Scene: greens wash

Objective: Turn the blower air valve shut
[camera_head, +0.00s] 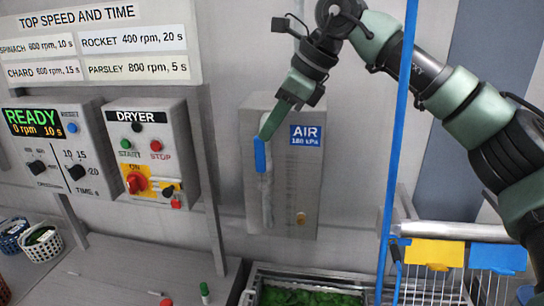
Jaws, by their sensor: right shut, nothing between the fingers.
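The blower air valve has a blue handle (260,155), which stands nearly upright at the left side of a grey air panel (295,208). A blue sign (306,136) on the panel reads AIR 180 kPa. A pale upright pipe (267,205) runs below the handle. My right gripper (268,132) reaches down from the upper right. Its green fingers are shut with nothing between them, and the tips are at the top of the handle. I cannot tell whether they touch it. My left gripper is not in view.
The dryer control box (153,155) and the READY speed panel (60,150) are on the wall to the left. A blue upright pole (395,150) stands right of the air panel. A tray of greens (300,296) and a wire rack (430,285) are below.

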